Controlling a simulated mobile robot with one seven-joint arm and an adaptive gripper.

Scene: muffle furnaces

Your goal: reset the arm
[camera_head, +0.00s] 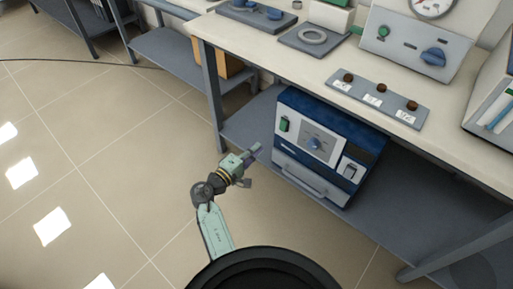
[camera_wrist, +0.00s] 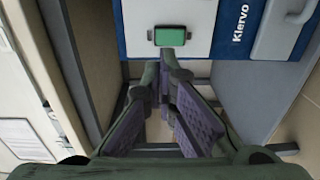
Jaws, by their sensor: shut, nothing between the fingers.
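My gripper (camera_head: 256,148) is in front of the left side of a blue and white furnace (camera_head: 318,150) on the bench's lower shelf. In the wrist view my gripper (camera_wrist: 168,70) has its fingers meeting at the tips, with nothing held between them. The tips lie just below a green switch (camera_wrist: 170,37) on the furnace front in that view; I cannot tell if they touch it. The same green switch (camera_head: 285,124) shows in the head view, apart from the gripper there. The furnace door looks closed, with a handle bar low on its front.
A bench leg (camera_head: 211,90) stands left of the furnace. The tiled floor (camera_head: 110,150) at the left is clear.

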